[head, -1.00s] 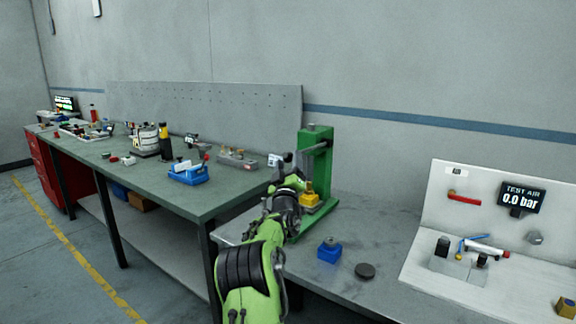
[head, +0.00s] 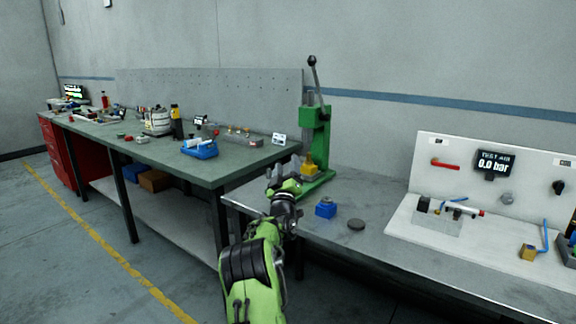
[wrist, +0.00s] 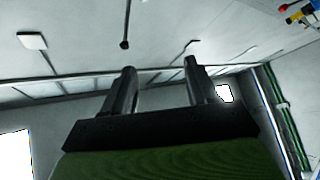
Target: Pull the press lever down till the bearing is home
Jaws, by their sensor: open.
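The green press (head: 315,140) stands on the grey bench by the wall. Its lever (head: 312,76) points up, with a dark ball knob at its top end. A yellow block (head: 308,164) sits at the press base; the bearing's seating is too small to tell. My gripper (head: 284,168) is open and empty, in front of and left of the press, well below the knob. In the wrist view my two fingers (wrist: 158,85) are apart and point up toward the ceiling. A dark ball on a rod, apparently the lever knob (wrist: 124,44), shows beyond them, untouched.
A blue block (head: 326,208) and a dark disc (head: 356,225) lie on the bench right of my arm. A white test-air panel (head: 465,170) stands further right. A green-topped table (head: 200,165) with several tools is at left.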

